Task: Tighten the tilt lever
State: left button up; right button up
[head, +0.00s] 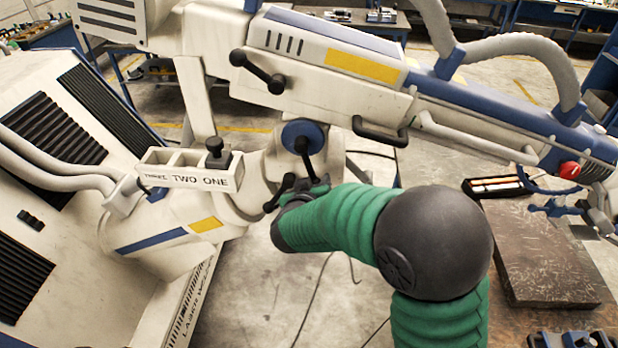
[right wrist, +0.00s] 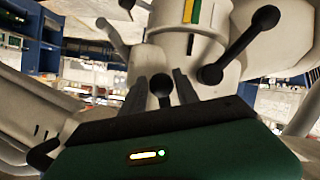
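One lever (head: 305,158) hangs from a blue round hub (head: 303,132) at the joint. Another lever (head: 279,194) sits just below it, beside my right gripper (head: 318,187). In the right wrist view, my right gripper (right wrist: 160,85) is open, its two dark fingers on either side of a black ball knob (right wrist: 160,84). There are gaps between the knob and the fingertips. A longer lever (right wrist: 238,46) stands to the right of the fingers. My left gripper is out of view.
The labelled block (head: 190,176) with a black knob stands left of the joint. A workbench with a dark slab (head: 545,250) is at the right.

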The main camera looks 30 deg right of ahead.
jog(key=shift+w+d+r, duration=0.1)
jog(key=shift+w+d, duration=0.2)
jog(key=shift+d, duration=0.1)
jog(key=shift+s+a+r, duration=0.15)
jog(key=shift+a+r, duration=0.2)
jog(key=shift+a, duration=0.45)
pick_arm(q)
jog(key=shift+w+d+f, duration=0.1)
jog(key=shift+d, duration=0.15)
pick_arm(e)
jog(key=v, duration=1.6)
jog(key=shift+s, duration=0.25)
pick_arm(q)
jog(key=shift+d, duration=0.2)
pick_arm(e)
jog(key=shift+d, duration=0.1)
